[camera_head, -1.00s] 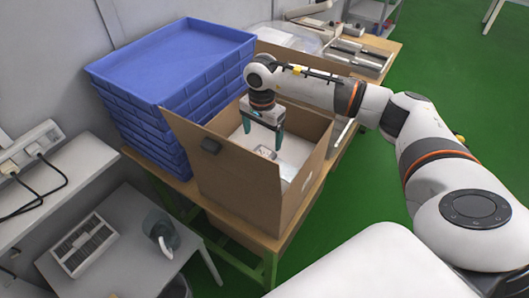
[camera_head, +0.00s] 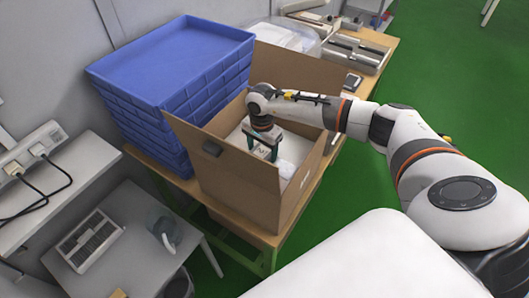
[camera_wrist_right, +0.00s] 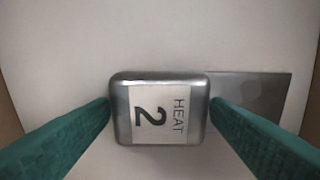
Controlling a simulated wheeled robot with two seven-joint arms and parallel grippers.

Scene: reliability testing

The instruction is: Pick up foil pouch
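The foil pouch (camera_wrist_right: 160,112) shows in the right wrist view as a shiny silver, rounded rectangle with a white label reading "HEAT 2". It lies on the pale floor inside the cardboard box (camera_head: 240,185). My right gripper (camera_wrist_right: 160,108) is down inside the box, with its green fingers on either side of the pouch. The fingers look open, with narrow gaps to the pouch's sides. In the head view, my right gripper (camera_head: 262,153) hides the pouch. My left gripper is not in view.
A flat grey piece (camera_wrist_right: 252,95) lies right beside the pouch. The box has raised cardboard walls and stands on a wooden table (camera_head: 262,240). Stacked blue trays (camera_head: 175,55) stand behind it at left.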

